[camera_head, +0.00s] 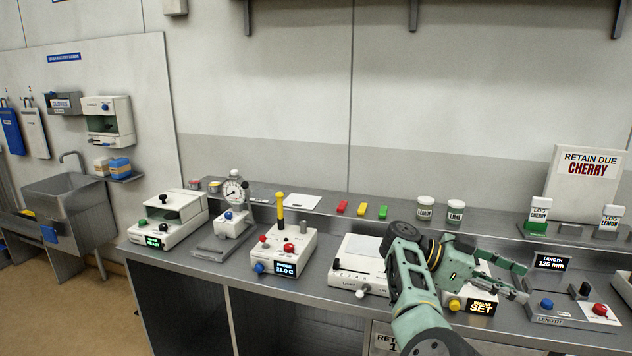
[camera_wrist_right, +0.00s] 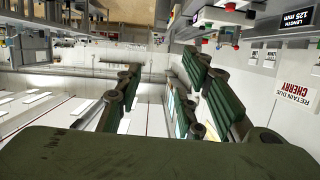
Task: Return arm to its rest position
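My right arm reaches up from the lower middle of the head view and bends to the right over the bench. The fingers also show apart and empty in the wrist view (camera_wrist_right: 160,95). The arm partly hides a white device with a yellow button (camera_head: 454,304) and a "SET" display. My left gripper is not in view.
A white "RETAIN DUE CHERRY" board (camera_head: 585,184) stands at the back right, with a cherry log holder (camera_head: 538,215) before it. Two lidded jars (camera_head: 426,208) stand behind the arm. A probe station (camera_head: 284,250) and a dial gauge (camera_head: 235,190) stand to the left.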

